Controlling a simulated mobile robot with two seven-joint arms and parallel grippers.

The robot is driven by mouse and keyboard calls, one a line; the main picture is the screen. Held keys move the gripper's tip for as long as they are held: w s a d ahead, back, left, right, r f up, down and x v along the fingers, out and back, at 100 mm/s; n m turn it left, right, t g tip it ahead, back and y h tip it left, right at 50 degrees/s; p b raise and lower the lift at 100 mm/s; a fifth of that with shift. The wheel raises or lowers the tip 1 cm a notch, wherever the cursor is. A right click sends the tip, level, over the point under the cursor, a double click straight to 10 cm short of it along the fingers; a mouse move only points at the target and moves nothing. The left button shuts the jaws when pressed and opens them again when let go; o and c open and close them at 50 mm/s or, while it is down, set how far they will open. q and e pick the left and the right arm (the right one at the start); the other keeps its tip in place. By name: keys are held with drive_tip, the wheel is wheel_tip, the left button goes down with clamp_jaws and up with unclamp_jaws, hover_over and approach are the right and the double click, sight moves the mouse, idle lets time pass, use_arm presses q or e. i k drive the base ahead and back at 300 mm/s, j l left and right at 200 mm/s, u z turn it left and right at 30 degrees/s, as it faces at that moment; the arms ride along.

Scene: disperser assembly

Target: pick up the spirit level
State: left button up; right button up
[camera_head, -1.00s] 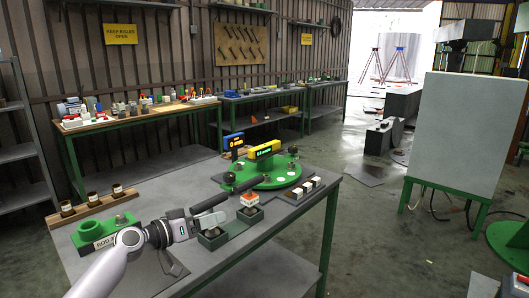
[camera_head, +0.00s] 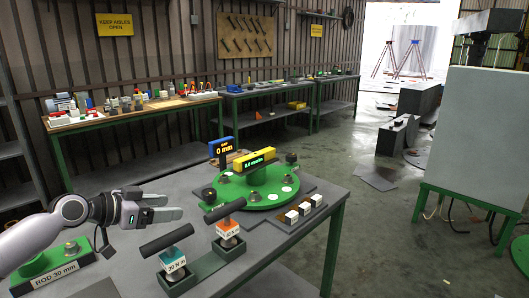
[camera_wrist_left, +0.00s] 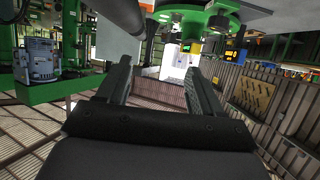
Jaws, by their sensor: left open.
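The spirit level, a yellow bar (camera_head: 254,158) with a lit green reading, sits on a raised hub in the middle of the round green plate (camera_head: 262,203) on the workbench. My left gripper (camera_head: 172,207) is open and empty, over the left part of the bench and well to the left of the level. In the left wrist view my open fingers (camera_wrist_left: 160,72) have nothing between them. My right gripper is not in view.
A blue display (camera_head: 221,148) stands behind the level. Small white-topped blocks (camera_head: 298,212) lie at the right edge.

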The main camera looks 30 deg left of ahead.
sight(245, 163)
drive_tip(key=i+j, duration=0.1)
drive_tip(key=i, duration=0.5)
drive_tip(key=i+j, duration=0.1)
drive_tip(key=i, duration=0.55)
